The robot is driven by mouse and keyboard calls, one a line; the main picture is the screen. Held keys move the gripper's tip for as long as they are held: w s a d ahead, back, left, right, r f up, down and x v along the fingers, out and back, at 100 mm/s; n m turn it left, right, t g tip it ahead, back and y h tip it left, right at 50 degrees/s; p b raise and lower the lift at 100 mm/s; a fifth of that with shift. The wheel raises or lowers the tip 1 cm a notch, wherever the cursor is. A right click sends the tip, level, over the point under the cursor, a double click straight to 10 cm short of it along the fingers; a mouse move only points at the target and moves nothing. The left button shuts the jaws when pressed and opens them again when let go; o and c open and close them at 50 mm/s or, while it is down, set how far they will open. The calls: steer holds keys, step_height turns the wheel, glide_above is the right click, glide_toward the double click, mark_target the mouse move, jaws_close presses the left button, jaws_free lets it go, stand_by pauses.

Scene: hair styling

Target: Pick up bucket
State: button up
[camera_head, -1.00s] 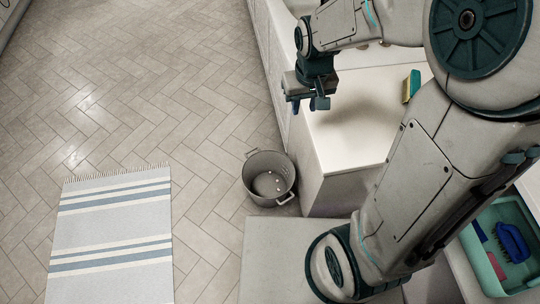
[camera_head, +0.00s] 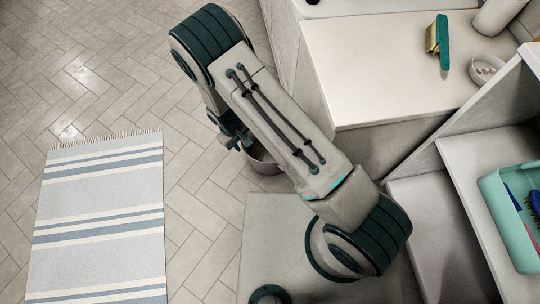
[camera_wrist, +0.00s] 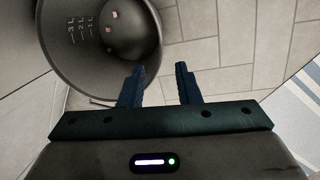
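The bucket is a grey metal pail on the tiled floor. In the head view only part of the bucket (camera_head: 264,161) shows, as my arm covers the rest. In the wrist view the bucket (camera_wrist: 98,40) fills the upper left, with litre marks on its inner wall and small light spots on its bottom. My gripper (camera_wrist: 159,78) is open and empty, its two blue fingers apart. The left finger is close to the bucket's near rim; I cannot tell if it touches. In the head view my gripper (camera_head: 237,143) is low beside the bucket, partly hidden.
A striped rug (camera_head: 97,215) lies on the floor at left. A white counter (camera_head: 390,75) with a brush (camera_head: 442,40) stands behind the bucket at right. A teal tray (camera_head: 512,222) sits on a shelf at far right. Floor at upper left is clear.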

steer(key=b, duration=0.3)
glide_above(252, 160)
steer(key=a, duration=0.2)
step_height(252, 160, down, 10)
steer(key=f, duration=0.1)
steer(key=d+f+b, duration=0.1)
steer(key=f, duration=0.1)
steer(key=d+f+b, duration=0.1)
steer(key=f, duration=0.1)
steer(key=shift+w, duration=0.1)
jaws_close()
stand_by(0.9)
